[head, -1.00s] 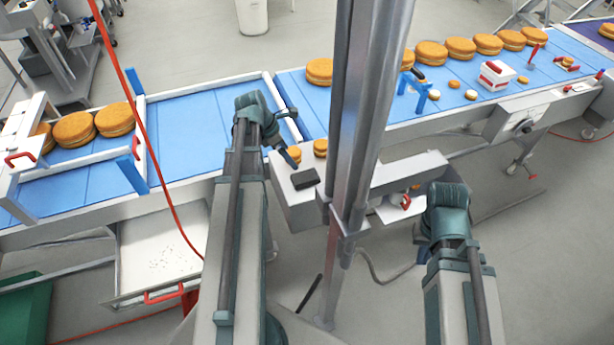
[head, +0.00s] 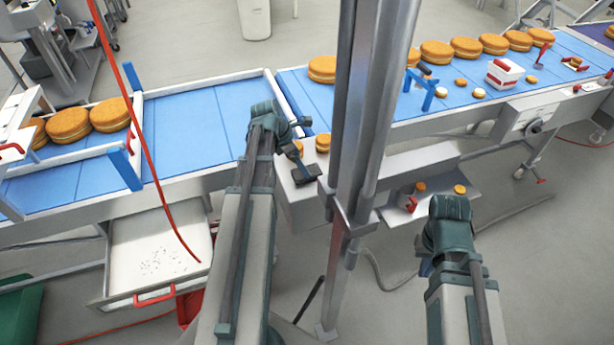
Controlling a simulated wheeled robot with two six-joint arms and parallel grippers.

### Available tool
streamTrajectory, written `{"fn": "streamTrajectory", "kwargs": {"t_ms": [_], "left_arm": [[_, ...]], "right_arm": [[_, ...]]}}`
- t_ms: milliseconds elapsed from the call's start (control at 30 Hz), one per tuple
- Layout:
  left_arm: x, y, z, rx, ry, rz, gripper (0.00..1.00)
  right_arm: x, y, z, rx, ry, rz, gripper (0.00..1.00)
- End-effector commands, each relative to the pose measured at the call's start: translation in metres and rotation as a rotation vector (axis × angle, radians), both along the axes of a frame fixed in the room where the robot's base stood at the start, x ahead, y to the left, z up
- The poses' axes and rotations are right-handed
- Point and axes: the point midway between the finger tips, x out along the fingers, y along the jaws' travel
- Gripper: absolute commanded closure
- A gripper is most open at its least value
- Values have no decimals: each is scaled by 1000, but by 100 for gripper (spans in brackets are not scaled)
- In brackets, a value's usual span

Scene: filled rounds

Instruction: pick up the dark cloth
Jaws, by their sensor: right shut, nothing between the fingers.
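The dark cloth (head: 306,176) is a small, nearly black patch on top of the grey metal box (head: 292,205), left of the steel post. My left arm reaches over the blue belt, and its gripper (head: 301,167) points down at the cloth, close to or touching it. Its fingers are small and partly hidden, so I cannot tell whether they hold it.
The steel post (head: 362,130) stands just right of the cloth. Small filled rounds (head: 322,142) sit behind it at the belt's edge. A grey shelf (head: 428,212) with small rounds lies right of the post. A red cable (head: 150,150) hangs at left. A white tray (head: 155,250) sits below the belt.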

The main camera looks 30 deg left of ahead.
Motion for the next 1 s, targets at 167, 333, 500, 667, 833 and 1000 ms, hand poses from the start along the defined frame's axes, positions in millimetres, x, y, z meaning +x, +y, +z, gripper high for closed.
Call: {"fn": "streamTrajectory", "kwargs": {"t_ms": [167, 333, 500, 667, 833, 1000], "left_arm": [[4, -3, -20, 0, 0, -1, 0], [10, -8, -41, 0, 0, -2, 0], [14, -11, -48, 0, 0, -1, 0], [14, -11, -46, 0, 0, 0, 0], [14, -11, -46, 0, 0, 0, 0], [14, -11, -48, 0, 0, 0, 0]], "right_arm": [[0, 0, -20, 0, 0, -1, 100], [0, 0, -41, 0, 0, -2, 100], [0, 0, -48, 0, 0, -2, 100], [0, 0, -46, 0, 0, -2, 100], [0, 0, -46, 0, 0, -2, 100], [0, 0, -48, 0, 0, -2, 100]]}}
